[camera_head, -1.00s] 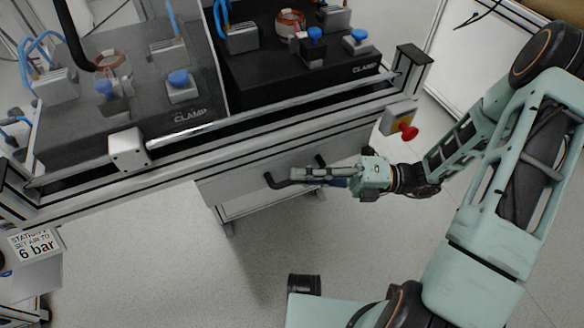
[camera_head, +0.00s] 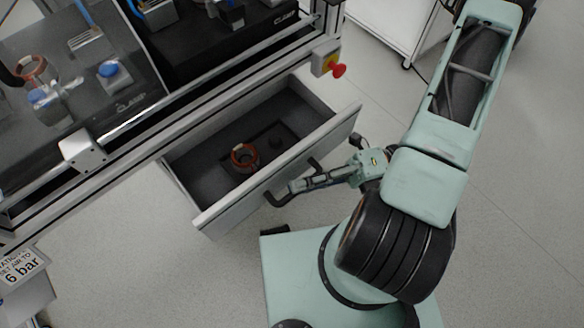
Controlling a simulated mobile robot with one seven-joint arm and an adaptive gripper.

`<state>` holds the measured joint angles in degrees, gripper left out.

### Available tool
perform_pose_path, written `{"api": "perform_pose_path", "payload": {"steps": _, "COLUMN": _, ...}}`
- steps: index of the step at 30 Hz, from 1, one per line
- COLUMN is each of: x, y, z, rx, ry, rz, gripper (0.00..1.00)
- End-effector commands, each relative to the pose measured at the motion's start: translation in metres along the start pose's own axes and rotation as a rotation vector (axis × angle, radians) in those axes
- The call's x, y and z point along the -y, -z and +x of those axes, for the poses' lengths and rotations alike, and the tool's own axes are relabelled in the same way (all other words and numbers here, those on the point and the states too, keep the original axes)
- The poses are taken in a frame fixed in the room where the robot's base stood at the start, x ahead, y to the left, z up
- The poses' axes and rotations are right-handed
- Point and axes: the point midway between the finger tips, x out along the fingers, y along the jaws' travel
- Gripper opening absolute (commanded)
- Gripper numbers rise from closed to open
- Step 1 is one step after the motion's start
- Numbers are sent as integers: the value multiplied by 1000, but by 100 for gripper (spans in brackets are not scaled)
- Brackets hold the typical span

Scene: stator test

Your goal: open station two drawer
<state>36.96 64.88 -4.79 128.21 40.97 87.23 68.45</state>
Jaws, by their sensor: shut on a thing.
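The drawer (camera_head: 210,215) under the station bench is pulled well out, and its dark inside shows. An orange-brown ring-shaped part (camera_head: 244,157) lies in it, beside a darker recessed area. A black bar handle (camera_head: 277,201) is on the drawer's front face. My gripper (camera_head: 297,186) is at the handle, shut on it, reaching in from the right. The fingertips partly hide the middle of the handle.
The bench (camera_head: 110,180) with clamp fixtures stands behind the drawer. A red emergency stop button (camera_head: 338,71) sticks out at the bench's right. A white cabinet (camera_head: 385,25) stands at the back right. Grey floor is free left of the drawer and at the right.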

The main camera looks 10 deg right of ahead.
Motion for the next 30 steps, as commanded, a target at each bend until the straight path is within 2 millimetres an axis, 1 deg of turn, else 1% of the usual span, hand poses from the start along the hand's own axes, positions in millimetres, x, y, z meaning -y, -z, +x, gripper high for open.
{"api": "perform_pose_path", "payload": {"steps": 4, "x": -1, "y": 4, "z": -2, "rx": 0, "ry": 1, "rz": -1, "gripper": 0}}
{"api": "perform_pose_path", "payload": {"steps": 14, "x": -1, "y": 5, "z": -3, "rx": 0, "ry": 1, "rz": -2, "gripper": 0}}
{"api": "perform_pose_path", "payload": {"steps": 15, "x": -1, "y": 5, "z": -3, "rx": 0, "ry": 1, "rz": -2, "gripper": 14}}
{"api": "perform_pose_path", "payload": {"steps": 19, "x": -1, "y": 5, "z": -2, "rx": 0, "ry": 1, "rz": -1, "gripper": 28}}
{"api": "perform_pose_path", "payload": {"steps": 27, "x": -1, "y": 4, "z": -3, "rx": 0, "ry": 1, "rz": -1, "gripper": 28}}
{"api": "perform_pose_path", "payload": {"steps": 30, "x": 0, "y": 4, "z": -8, "rx": 1, "ry": 2, "rz": -2, "gripper": 28}}
